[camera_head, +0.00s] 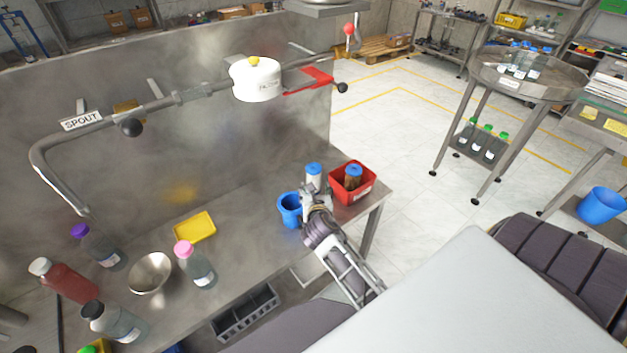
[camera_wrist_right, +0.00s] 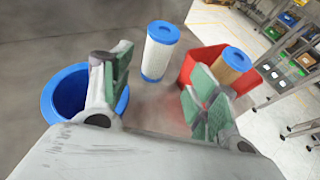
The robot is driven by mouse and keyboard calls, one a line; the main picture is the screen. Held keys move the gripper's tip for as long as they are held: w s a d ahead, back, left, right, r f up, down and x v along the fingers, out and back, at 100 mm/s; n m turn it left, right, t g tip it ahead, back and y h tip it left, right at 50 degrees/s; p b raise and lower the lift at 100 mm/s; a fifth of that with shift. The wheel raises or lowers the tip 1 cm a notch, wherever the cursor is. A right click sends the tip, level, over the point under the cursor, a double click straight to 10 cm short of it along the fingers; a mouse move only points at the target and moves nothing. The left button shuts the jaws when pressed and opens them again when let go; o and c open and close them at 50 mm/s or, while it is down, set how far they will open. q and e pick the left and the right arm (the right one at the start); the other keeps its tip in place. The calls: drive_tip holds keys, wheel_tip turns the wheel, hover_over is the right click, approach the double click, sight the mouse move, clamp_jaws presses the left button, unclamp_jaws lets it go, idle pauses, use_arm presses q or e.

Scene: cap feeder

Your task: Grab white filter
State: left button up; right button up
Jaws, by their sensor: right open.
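The white filter (camera_wrist_right: 159,52) stands upright on the metal table, a white cylinder with a blue cap. In the head view its blue top and part of its white side show (camera_head: 313,173), with its lower part behind my gripper. My right gripper (camera_head: 314,195) is open. In the right wrist view its two green-padded fingers (camera_wrist_right: 160,98) are spread wide, with nothing between them. The filter stands beyond the fingertips, in line with the gap. My left gripper is not in view.
A blue bucket (camera_head: 289,210) stands just left of my right gripper. A red bin (camera_head: 352,197) with a brown, blue-capped filter (camera_head: 353,176) is to the right, near the table edge. A yellow tray (camera_head: 195,227), bowl (camera_head: 150,272) and several bottles stand further left.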

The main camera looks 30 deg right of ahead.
sight(314, 177)
drive_tip(key=shift+w, duration=0.1)
idle(0.4)
drive_tip(key=shift+x, duration=4.3)
drive_tip(key=shift+w+d, duration=0.1)
drive_tip(key=shift+x, duration=2.5)
drive_tip(key=shift+r, duration=0.1)
drive_tip(key=c, duration=0.7)
